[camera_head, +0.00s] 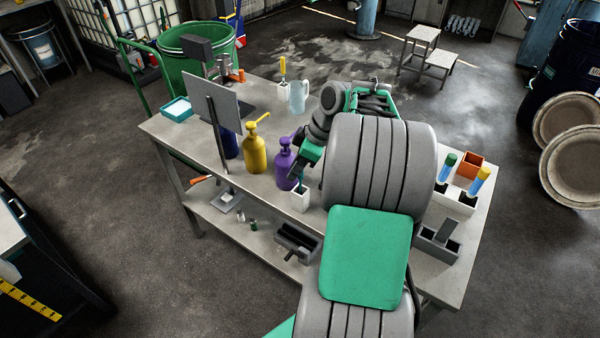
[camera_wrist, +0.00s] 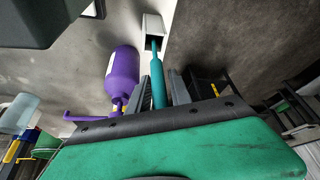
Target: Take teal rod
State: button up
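The teal rod (camera_wrist: 157,75) lies between the two fingers of my gripper (camera_wrist: 161,88) in the wrist view. Its thin end reaches into a white square holder (camera_wrist: 153,27). The fingers stand on either side of the rod, apart, with a narrow gap beside it; I see no clear grip. In the head view, my gripper (camera_head: 298,171) is just above the white holder (camera_head: 300,200) near the table's front edge. My arm and gripper hide most of the rod there.
A purple pump bottle (camera_head: 287,165) stands close left of my gripper, with a yellow pump bottle (camera_head: 254,152) beyond it. A grey upright panel (camera_head: 213,103) stands farther left. White holders with blue tubes (camera_head: 479,180) are at the right. The table (camera_head: 185,135) has a lower shelf.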

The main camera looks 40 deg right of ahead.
grip_shut()
dwell(0.3)
